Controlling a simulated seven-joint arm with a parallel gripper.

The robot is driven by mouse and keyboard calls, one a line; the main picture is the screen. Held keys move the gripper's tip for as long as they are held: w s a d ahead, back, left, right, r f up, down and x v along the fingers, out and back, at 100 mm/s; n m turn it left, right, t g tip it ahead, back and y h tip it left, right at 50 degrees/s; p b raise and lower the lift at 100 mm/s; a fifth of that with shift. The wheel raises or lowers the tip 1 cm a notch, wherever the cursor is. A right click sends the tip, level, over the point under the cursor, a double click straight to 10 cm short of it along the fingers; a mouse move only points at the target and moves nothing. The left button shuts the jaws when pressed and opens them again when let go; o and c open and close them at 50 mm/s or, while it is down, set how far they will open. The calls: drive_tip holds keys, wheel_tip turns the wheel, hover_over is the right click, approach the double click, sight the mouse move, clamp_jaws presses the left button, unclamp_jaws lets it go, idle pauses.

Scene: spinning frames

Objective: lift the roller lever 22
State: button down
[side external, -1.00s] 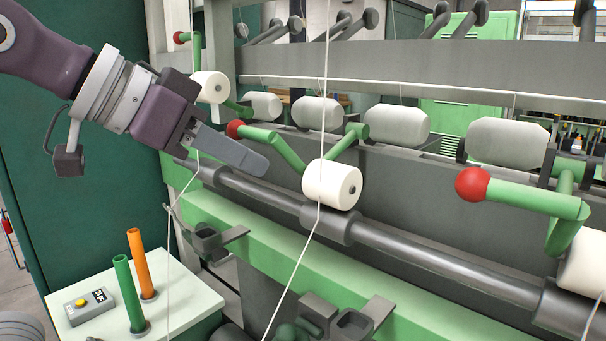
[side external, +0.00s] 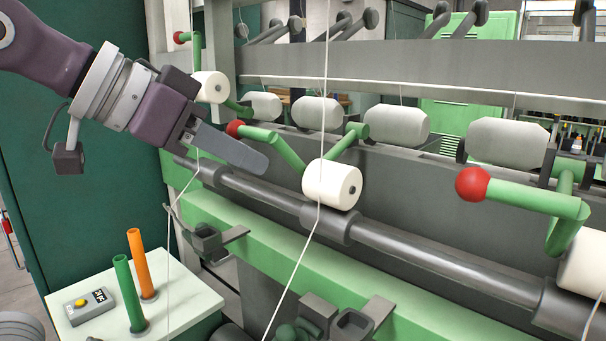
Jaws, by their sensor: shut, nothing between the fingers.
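Several green roller levers with red ball ends stand along the spinning frame; I see no numbers, so I cannot tell which is 22. The middle lever (side external: 288,150) has its red ball (side external: 235,128) just above my gripper in the picture, and its white roller (side external: 332,184) rests at the grey shaft (side external: 375,236). My gripper (side external: 262,166) is shut and empty, its tip by this lever's green arm; I cannot tell whether they touch. Another lever (side external: 535,200) is at the right, with a red ball (side external: 472,184). A third, farther lever (side external: 197,52) stands upright at the upper left.
White threads run down past the rollers, one in front of the middle roller. A pale table (side external: 190,306) at lower left holds a green tube (side external: 128,292), an orange tube (side external: 140,262) and a grey box with a yellow button (side external: 92,304). A green rail (side external: 275,250) runs below the shaft.

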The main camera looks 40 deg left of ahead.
drive_tip(key=shift+r, duration=0.4)
drive_tip(key=shift+w+r, duration=0.25)
drive_tip(key=shift+r, duration=0.9)
drive_tip(key=shift+w+r, duration=0.25)
drive_tip(key=shift+r, duration=0.85)
drive_tip(key=shift+r, duration=0.1)
drive_tip(key=shift+w+r, duration=0.55)
drive_tip(key=shift+r, duration=0.4)
drive_tip(key=shift+w+r, duration=0.55)
drive_tip(key=shift+r, duration=0.35)
drive_tip(key=s+f, duration=0.1)
drive_tip(key=s, duration=0.8)
drive_tip(key=shift+s, duration=0.1)
